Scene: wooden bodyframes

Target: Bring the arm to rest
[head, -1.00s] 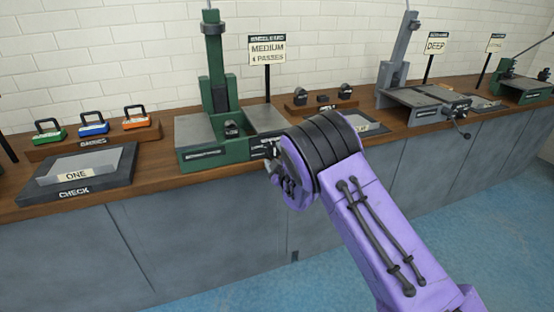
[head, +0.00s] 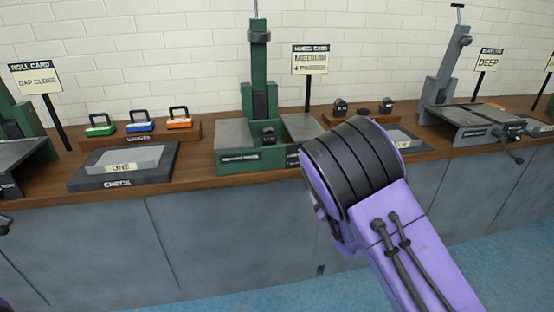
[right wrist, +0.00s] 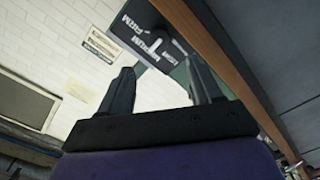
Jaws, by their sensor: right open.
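My purple right arm (head: 425,235) comes in from the lower right in the head view, with its dark ribbed joint (head: 350,165) in front of the counter. Its gripper is hidden behind the arm there. In the right wrist view my right gripper (right wrist: 163,82) shows two dark fingers spread apart with nothing between them. Beyond the fingers is a dark panel (right wrist: 128,38) with white lettering, including "FIRM", and a small lever. My left gripper is not in view.
The wooden counter (head: 200,185) runs along the white brick wall. Blue floor shows at lower right.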

